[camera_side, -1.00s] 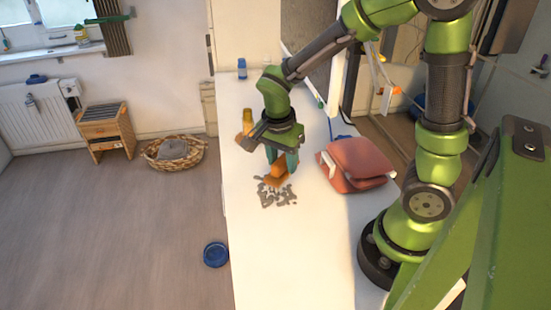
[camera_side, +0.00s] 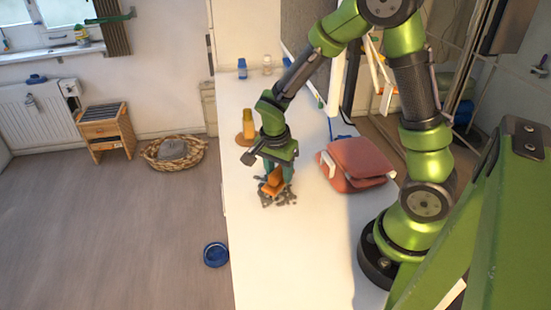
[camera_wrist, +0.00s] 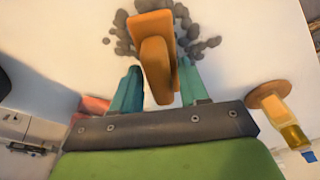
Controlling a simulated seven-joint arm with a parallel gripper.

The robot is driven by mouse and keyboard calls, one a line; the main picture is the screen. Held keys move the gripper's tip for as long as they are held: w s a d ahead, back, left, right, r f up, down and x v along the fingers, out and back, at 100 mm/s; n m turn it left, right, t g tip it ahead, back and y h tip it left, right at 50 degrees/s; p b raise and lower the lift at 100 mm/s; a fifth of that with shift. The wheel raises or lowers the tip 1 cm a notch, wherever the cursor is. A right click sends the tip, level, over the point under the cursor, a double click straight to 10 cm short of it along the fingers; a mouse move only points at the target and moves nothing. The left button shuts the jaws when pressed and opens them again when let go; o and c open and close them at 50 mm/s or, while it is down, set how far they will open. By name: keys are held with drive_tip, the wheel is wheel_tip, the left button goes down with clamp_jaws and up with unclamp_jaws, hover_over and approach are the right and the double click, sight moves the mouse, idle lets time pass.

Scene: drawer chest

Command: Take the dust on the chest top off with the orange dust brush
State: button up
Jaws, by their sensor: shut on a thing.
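The orange dust brush (camera_side: 272,187) is between the fingers of my gripper (camera_side: 277,178), which is shut on its handle. In the wrist view the brush (camera_wrist: 155,55) points away from my gripper, between the two teal fingers. Grey dust (camera_side: 284,201) lies in a clumpy patch on the white chest top (camera_side: 285,255). The brush is over the patch and hides its middle. In the wrist view dust (camera_wrist: 122,40) shows on both sides of the brush head. I cannot tell whether the bristles touch the top.
A yellow bottle-like thing (camera_side: 248,119) stands on a round orange-brown base left of my wrist. A folded red cloth-like bundle (camera_side: 358,162) lies to the right. Small bottles (camera_side: 242,68) stand at the far end. The near part of the top is clear.

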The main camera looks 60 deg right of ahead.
sight(273, 184)
drive_tip(key=shift+w+d, duration=0.85)
drive_tip(key=shift+d, duration=0.1)
drive_tip(key=shift+s+a, duration=2.05)
drive_tip(key=shift+a, duration=0.05)
drive_tip(key=shift+w+a, duration=0.7)
drive_tip(key=shift+a, duration=0.1)
drive_tip(key=shift+w+d, duration=2.1)
drive_tip(key=shift+w, duration=0.05)
drive_tip(key=shift+s+a, duration=2.1)
wheel_tip(273, 184, up, 8)
drive_tip(key=shift+r, duration=0.15)
